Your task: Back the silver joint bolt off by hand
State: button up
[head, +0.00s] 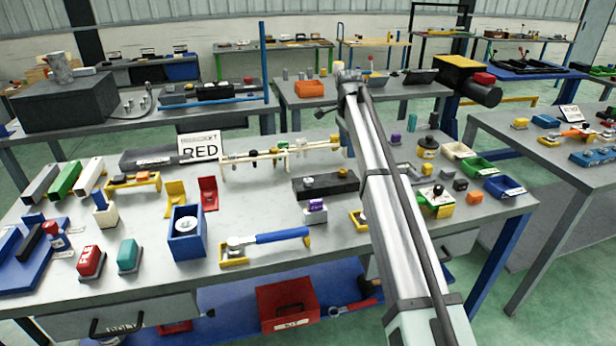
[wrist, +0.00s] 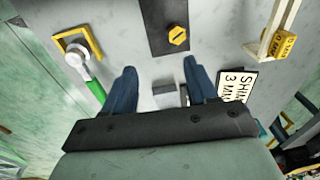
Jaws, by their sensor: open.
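My gripper (wrist: 159,70) is open in the wrist view, with its two blue fingers apart and nothing held between them. A small grey block (wrist: 163,87) lies below the gap, apart from the fingers as far as I can tell. Ahead of the fingers is a dark plate (wrist: 165,15) with a yellow hex bolt (wrist: 178,37). In the head view a cream chassis frame (head: 228,172) carries several small dark and yellow fittings, and a dark block (head: 345,186) lies in front of it. I cannot pick out the silver joint bolt for certain. My gripper cannot be made out in the head view.
A ratchet (head: 285,236) with a blue handle lies on the bench. A blue box (head: 186,243), a RED sign (head: 199,147) and green (head: 480,167) and blue (head: 503,187) trays stand around. The wrist view shows a yellow bracket (wrist: 62,45) and a SHIM label (wrist: 237,87).

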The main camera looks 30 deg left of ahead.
notch_tip(320, 180, up, 3)
jog(key=g, duration=0.1)
send_over(308, 180)
notch_tip(308, 180, down, 14)
jog(key=shift+r, duration=0.2)
jog(key=shift+c, duration=0.2)
jog(key=c, duration=1)
